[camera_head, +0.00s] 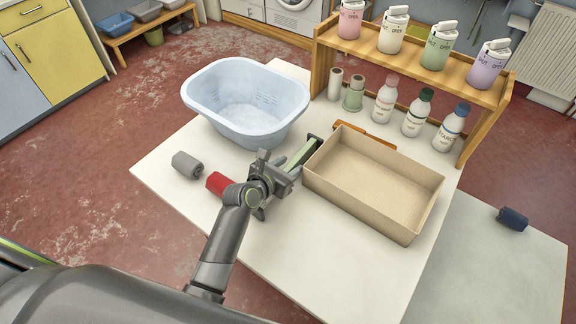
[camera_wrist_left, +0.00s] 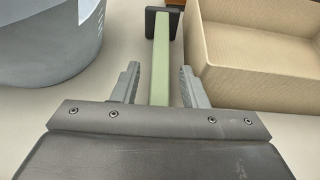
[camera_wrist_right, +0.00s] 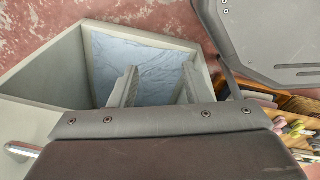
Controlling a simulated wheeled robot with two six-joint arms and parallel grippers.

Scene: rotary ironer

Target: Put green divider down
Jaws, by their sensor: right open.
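The green divider (camera_head: 300,155) is a slim pale green bar on the white table, between the blue basin and the tan box. In the left wrist view the divider (camera_wrist_left: 161,60) runs away from me and ends in a dark block at its far end. My left gripper (camera_head: 283,170) is open, with one finger on each side of the divider. In the left wrist view there is a gap between the bar and each finger (camera_wrist_left: 158,82). The divider's near end is hidden by the gripper. My right gripper (camera_wrist_right: 157,85) is open and empty; it is out of the head view.
The blue basin (camera_head: 205,97) and the tan box (camera_head: 350,200) flank the left gripper closely. A red roll (camera_head: 217,183) and a grey roll (camera_head: 187,165) lie nearby. A wooden shelf (camera_head: 410,60) with several bottles stands behind. A grey-walled bin (camera_wrist_right: 60,65) lies beyond the right gripper.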

